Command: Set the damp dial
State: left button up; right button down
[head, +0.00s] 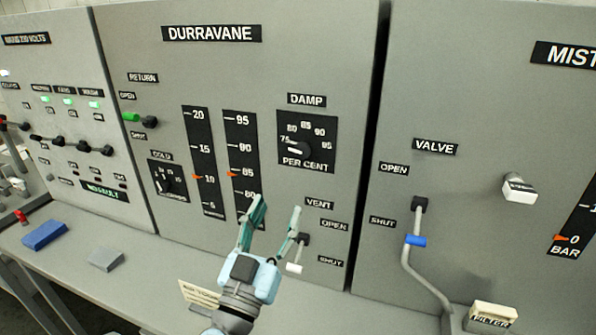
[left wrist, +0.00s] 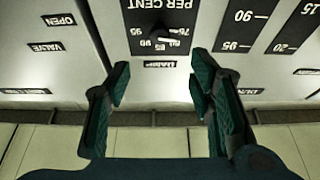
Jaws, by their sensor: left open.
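The damp dial (head: 298,148) is a dark knob on a black plate marked 75 to 95 and PER CENT, under the DAMP label (head: 306,99). Its pale pointer mark appears to lie near 75 at the left of the scale. The dial shows upside down at the top of the left wrist view (left wrist: 168,32), with the DAMP label below it. My left gripper (head: 277,208) is open and empty, below the dial in the head view and apart from it. Its two fingers stand on either side of the DAMP label in the left wrist view. My right gripper is not in view.
The vent lever (head: 295,267) shows just right of my left gripper. The cold dial (head: 165,185) and two vertical scales (head: 243,165) are to the left. The valve's long handle (head: 421,268) stands out at right. A blue block (head: 44,235) lies on the ledge.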

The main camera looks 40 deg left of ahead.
pick_arm(q)
jog(key=b, duration=0.5)
send_near(301, 154)
jog(key=w+a, duration=0.1)
jog(key=w, duration=0.2)
jog(key=w+r+b, duration=0.1)
jog(key=b, duration=0.2)
jog(key=w+a+r+b, duration=0.1)
jog(key=w+r+b, duration=0.1)
jog(key=b, duration=0.1)
jog(key=shift+w+a, duration=0.1)
jog(key=shift+w, duration=0.15)
jog(key=shift+w+a+r, duration=0.1)
jog(key=shift+w+r, duration=0.05)
jog(key=shift+w, duration=0.1)
jog(key=shift+w+a, duration=0.1)
jog(key=shift+w, duration=0.05)
jog(key=c, duration=1.2)
jog(key=shift+o, duration=0.2)
